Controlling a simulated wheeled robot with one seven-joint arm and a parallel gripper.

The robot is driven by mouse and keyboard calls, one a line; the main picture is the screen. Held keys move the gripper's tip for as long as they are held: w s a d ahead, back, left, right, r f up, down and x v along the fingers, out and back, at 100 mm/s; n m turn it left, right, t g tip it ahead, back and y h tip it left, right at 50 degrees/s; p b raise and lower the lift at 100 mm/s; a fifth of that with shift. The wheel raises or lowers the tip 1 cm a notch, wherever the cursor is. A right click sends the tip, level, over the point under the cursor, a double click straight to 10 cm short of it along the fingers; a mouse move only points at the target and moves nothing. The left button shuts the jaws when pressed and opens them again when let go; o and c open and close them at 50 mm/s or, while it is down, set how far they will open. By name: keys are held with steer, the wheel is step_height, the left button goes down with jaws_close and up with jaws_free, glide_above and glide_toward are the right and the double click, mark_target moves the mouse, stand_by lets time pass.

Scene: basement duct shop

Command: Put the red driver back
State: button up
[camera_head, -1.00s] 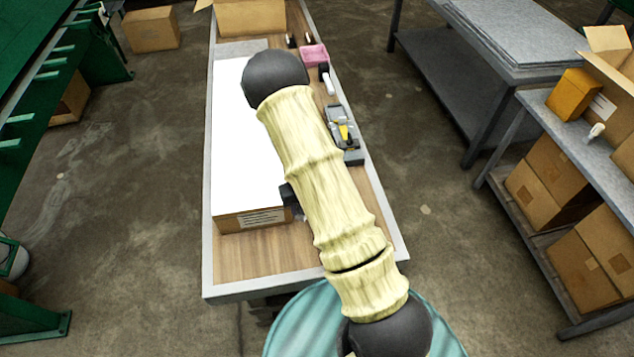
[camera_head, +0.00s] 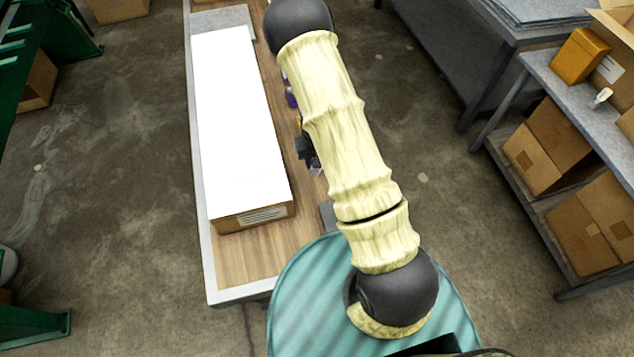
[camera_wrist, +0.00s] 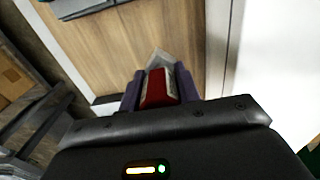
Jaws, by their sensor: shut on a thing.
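My gripper (camera_wrist: 157,90) is shut on a red thing (camera_wrist: 154,89), which looks like the red driver. It shows between the two purple fingers in the wrist view, with a grey, pointed part beyond it. Bare wood of the workbench (camera_wrist: 120,45) lies beyond the fingers; I cannot tell the height above it. In the head view my arm hides most of the gripper, and the driver cannot be made out. A grey piece (camera_head: 328,214), perhaps the edge of a holder, peeks out beside my arm on the bench. The driver's place is not clearly visible.
A long white-topped carton (camera_head: 237,120) fills the bench's left side and also shows at right in the wrist view (camera_wrist: 282,60). A grey-edged object (camera_wrist: 85,6) sits at the wrist view's top left. A shelf with cartons (camera_head: 565,110) stands at the right.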

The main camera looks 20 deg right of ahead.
steer(key=shift+s, duration=0.1)
steer(key=m, duration=0.3)
steer(key=shift+d+r, duration=0.1)
steer(key=shift+d, duration=0.1)
steer(key=m, duration=0.3)
steer(key=shift+a+r+m, duration=0.1)
steer(key=shift+m, duration=0.3)
steer(key=m, duration=0.3)
steer(key=shift+m, duration=0.3)
steer(key=m, duration=0.5)
steer(key=shift+r, duration=0.25)
steer(key=m, duration=0.3)
steer(key=shift+r+m, duration=0.1)
steer(key=shift+m, duration=0.2)
steer(key=m, duration=0.5)
steer(key=shift+r, duration=0.15)
steer(key=m, duration=0.3)
steer(key=shift+r+m, duration=0.1)
steer(key=shift+m, duration=0.3)
steer(key=m, duration=0.3)
steer(key=shift+r+m, duration=0.1)
steer(key=shift+m, duration=0.3)
